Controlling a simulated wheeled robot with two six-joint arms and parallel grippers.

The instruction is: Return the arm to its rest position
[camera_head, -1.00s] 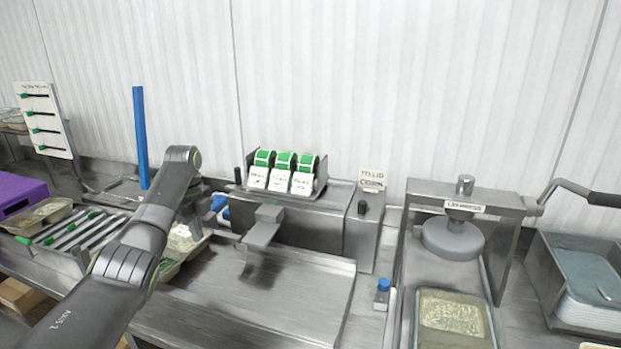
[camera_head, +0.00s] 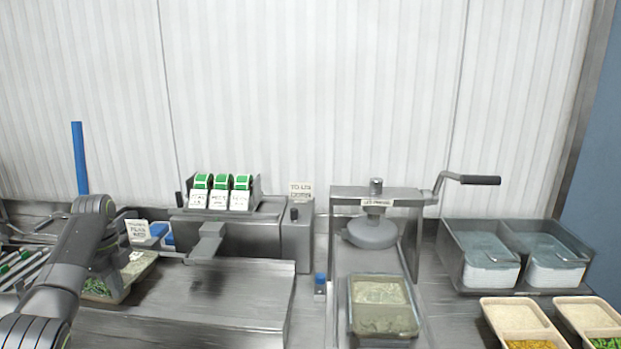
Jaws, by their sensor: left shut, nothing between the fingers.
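My left arm (camera_head: 70,255) comes in from the lower left, bends at a dark joint near the back of the counter and drops behind itself. My left gripper (camera_head: 113,256) is mostly hidden by this arm, just above or beside a tray with green food (camera_head: 97,287). It is shut with nothing visible held. A tray (camera_head: 140,265) edge shows right of the arm; contact with the gripper cannot be told. My right arm and gripper are not in view.
A label dispenser (camera_head: 221,192) stands behind a bare steel surface (camera_head: 215,290). A lid press (camera_head: 372,232) has a filled tray (camera_head: 384,333) at its front. Lid bins (camera_head: 490,280) and food trays (camera_head: 520,312) are at right. A blue post (camera_head: 79,158) rises at left.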

